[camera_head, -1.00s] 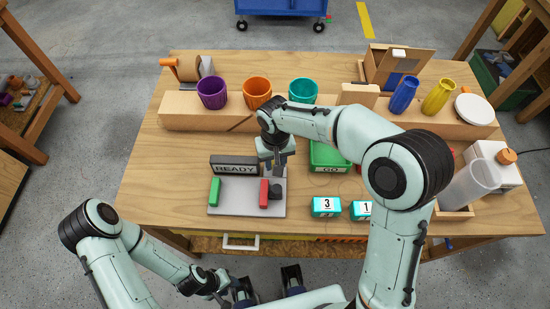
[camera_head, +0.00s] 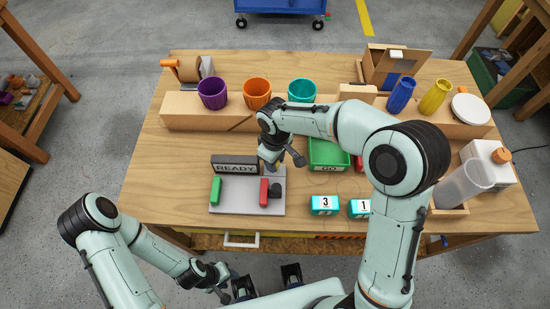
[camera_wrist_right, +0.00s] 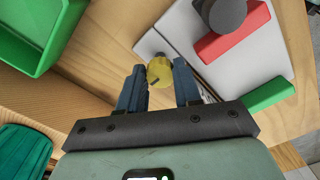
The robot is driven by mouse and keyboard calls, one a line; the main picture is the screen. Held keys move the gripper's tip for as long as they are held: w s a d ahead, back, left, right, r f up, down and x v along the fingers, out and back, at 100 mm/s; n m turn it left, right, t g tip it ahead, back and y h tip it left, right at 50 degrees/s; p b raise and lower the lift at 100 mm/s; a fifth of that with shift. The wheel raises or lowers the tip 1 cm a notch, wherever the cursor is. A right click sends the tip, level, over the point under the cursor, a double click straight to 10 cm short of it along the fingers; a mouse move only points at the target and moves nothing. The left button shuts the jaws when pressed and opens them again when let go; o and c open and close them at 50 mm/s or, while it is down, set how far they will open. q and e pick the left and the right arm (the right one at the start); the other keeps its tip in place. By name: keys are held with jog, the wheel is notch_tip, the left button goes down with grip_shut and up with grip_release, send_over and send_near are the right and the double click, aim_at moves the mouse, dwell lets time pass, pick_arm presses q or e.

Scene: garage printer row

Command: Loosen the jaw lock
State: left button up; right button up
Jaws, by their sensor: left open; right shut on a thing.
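A grey plate (camera_head: 232,204) on the bench carries a green jaw (camera_head: 215,190), a red jaw (camera_head: 264,192) with a dark round knob (camera_head: 276,190) beside it, and a READY sign (camera_head: 235,166). My right gripper (camera_head: 281,163) is over the plate's far right corner. In the right wrist view its fingers (camera_wrist_right: 160,88) are shut on a small brass-yellow knob (camera_wrist_right: 159,71) by the plate edge. The red jaw (camera_wrist_right: 233,32) and dark knob (camera_wrist_right: 227,14) lie beyond it. My left gripper (camera_head: 267,284) is open and empty in front of the bench.
A green GO tray (camera_head: 328,153) and teal blocks numbered 3 (camera_head: 325,205) and 1 (camera_head: 358,208) are right of the plate. Several coloured cups, including an orange one (camera_head: 257,94), stand along the back ledge. The bench left of the plate is clear.

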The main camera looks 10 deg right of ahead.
dwell(0.5)
jog(key=o, duration=0.8)
jog(key=shift+c, duration=0.2)
pick_arm(q)
jog(key=shift+w+r+p, duration=0.25)
jog(key=shift+r+p, duration=0.15)
jog(key=shift+r, duration=0.05)
jog(key=shift+w+r+p, duration=0.2)
jog(key=shift+r+p, duration=0.15)
jog(key=shift+r, duration=0.1)
pick_arm(e)
notch_tip(320, 180, up, 14)
jog(key=shift+f, duration=0.25)
pick_arm(q)
jog(key=shift+s, duration=0.1)
pick_arm(e)
jog(key=shift+f, duration=0.1)
